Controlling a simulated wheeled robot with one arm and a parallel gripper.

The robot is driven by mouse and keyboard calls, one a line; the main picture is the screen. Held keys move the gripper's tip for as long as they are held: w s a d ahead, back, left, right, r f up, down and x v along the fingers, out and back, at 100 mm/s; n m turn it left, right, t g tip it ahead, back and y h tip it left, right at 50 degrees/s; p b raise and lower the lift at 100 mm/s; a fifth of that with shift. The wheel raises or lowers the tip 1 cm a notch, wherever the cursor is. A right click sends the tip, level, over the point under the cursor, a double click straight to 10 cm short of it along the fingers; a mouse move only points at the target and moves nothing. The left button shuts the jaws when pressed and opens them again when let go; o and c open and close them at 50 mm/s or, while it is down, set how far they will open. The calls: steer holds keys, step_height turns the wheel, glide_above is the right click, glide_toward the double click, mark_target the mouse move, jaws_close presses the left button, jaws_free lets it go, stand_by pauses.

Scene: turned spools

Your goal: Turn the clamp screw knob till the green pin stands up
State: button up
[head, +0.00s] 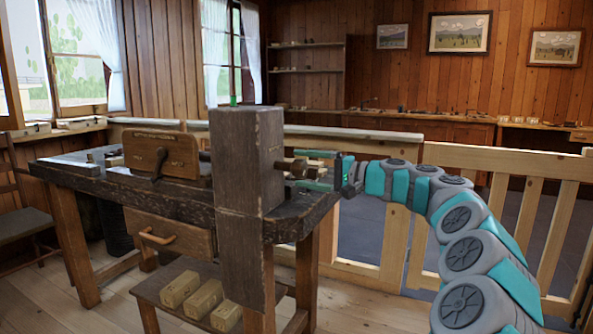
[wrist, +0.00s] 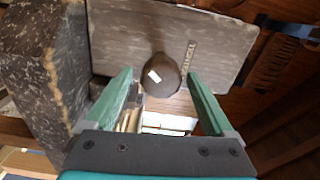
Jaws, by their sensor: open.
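The clamp screw knob (head: 299,168) is a brown wooden piece sticking out from the right face of a thick dark wooden post at the bench. In the wrist view the knob (wrist: 163,76) is round and dark with a small white mark, in front of a grey-brown board. My gripper (head: 312,170) is open, one teal finger above and one below the knob's level, pointing left at it. In the wrist view the fingers (wrist: 158,80) lie to either side of the knob; contact cannot be told. The small green pin (head: 234,101) shows on top of the post and looks upright.
The dark workbench (head: 290,222) carries a wooden board with a handle (head: 160,156) left of the post. A drawer (head: 170,235) and a low shelf with several pale blocks (head: 203,299) are below. A wooden railing (head: 500,160) runs behind my arm.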

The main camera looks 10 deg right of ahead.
mark_target(305, 169)
steer(key=shift+v, duration=2.4)
